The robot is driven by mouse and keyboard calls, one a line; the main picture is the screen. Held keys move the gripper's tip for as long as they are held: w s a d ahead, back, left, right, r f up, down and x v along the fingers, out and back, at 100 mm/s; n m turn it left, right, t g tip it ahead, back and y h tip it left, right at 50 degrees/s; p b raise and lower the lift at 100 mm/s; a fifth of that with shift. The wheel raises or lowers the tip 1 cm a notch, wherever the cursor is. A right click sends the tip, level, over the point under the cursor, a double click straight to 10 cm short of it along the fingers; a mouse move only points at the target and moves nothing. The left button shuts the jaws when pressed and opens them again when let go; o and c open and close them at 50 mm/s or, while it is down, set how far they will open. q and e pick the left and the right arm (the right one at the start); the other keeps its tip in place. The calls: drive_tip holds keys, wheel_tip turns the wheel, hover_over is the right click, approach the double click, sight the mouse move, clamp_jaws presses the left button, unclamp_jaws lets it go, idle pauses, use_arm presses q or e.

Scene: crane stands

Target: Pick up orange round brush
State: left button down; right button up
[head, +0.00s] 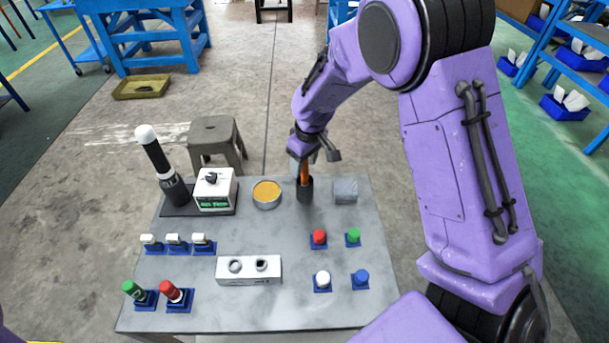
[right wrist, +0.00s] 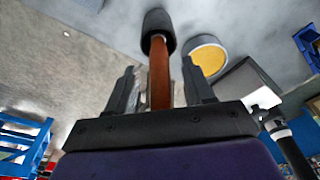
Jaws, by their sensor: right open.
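The orange round brush (head: 304,172) stands upright in a dark cylindrical holder (head: 305,192) at the back of the grey table. In the right wrist view the orange handle (right wrist: 160,75) lies between the two open fingers, and the dark holder (right wrist: 158,30) is beyond it. My right gripper (head: 314,154) is open at the top of the brush, with its fingers on either side of the handle; I cannot tell whether they touch it. In the right wrist view the right gripper (right wrist: 160,88) shows gaps beside the handle. My left gripper is not in view.
A round tin with a yellow top (head: 267,193) stands left of the holder, and a grey block (head: 345,190) stands right. A white box (head: 215,190) and a black-and-white tool (head: 163,165) are further left. Several coloured knobs and a white block (head: 249,270) occupy the front.

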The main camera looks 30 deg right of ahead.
clamp_jaws()
drive_tip(key=shift+r, duration=0.2)
